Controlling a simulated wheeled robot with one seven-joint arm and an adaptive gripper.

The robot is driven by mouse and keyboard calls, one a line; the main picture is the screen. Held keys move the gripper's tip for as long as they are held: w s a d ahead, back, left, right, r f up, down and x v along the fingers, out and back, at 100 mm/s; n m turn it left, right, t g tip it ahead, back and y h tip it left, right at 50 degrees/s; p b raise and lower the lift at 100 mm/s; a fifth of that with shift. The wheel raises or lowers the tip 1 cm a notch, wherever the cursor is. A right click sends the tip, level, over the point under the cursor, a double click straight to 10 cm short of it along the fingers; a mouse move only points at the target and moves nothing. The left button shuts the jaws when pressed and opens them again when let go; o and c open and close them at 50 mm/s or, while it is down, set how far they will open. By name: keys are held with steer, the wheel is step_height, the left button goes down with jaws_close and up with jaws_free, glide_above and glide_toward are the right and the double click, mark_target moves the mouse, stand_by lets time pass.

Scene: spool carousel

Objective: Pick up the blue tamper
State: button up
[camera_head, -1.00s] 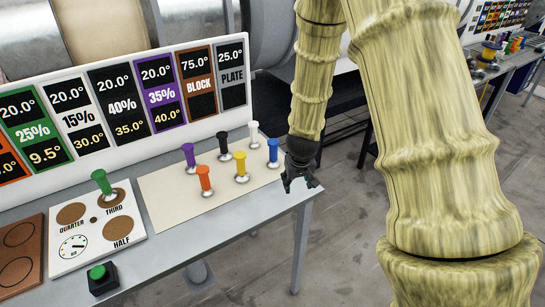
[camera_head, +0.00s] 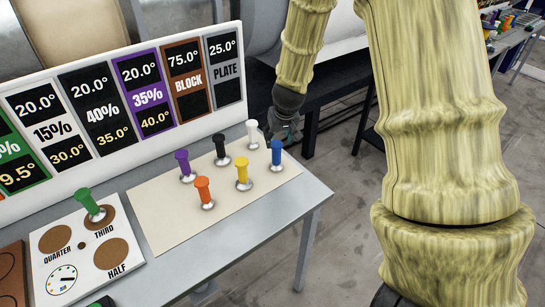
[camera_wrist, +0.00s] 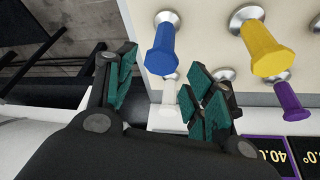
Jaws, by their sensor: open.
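The blue tamper (camera_head: 276,152) stands upright on its metal base at the right end of the cream mat (camera_head: 165,225). My gripper (camera_head: 284,130) is just behind the blue tamper in the head view, close to the white tamper (camera_head: 252,132). In the wrist view my open gripper (camera_wrist: 163,88) has its two green-padded fingers spread apart. The blue tamper (camera_wrist: 160,52) appears near the gap between them, toward the top. The white tamper (camera_wrist: 168,97) shows in the gap. I cannot tell whether either finger touches a tamper.
Yellow (camera_head: 242,170), black (camera_head: 220,145), orange (camera_head: 203,188) and purple (camera_head: 182,163) tampers stand on the mat. A green tamper (camera_head: 89,204) stands on the white dial board (camera_head: 78,268). A labelled panel (camera_head: 100,110) runs along the back. The table's right edge is near the blue tamper.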

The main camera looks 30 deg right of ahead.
mark_target(277, 143)
steer(key=x, duration=0.3)
steer(key=shift+s+d+p, duration=0.1)
steer(key=shift+d+p, duration=0.05)
steer(key=shift+p, duration=0.15)
steer(key=shift+w+a+p+x, duration=0.1)
steer(key=shift+p+x, duration=0.5)
steer(key=shift+x, duration=0.45)
steer(key=shift+w+a+p+x, duration=0.15)
steer(key=shift+p+x, duration=0.4)
steer(key=shift+x, duration=1.55)
steer(key=shift+s, duration=0.1)
steer(key=shift+c, duration=0.4)
jaws_close()
steer(key=shift+r, duration=0.2)
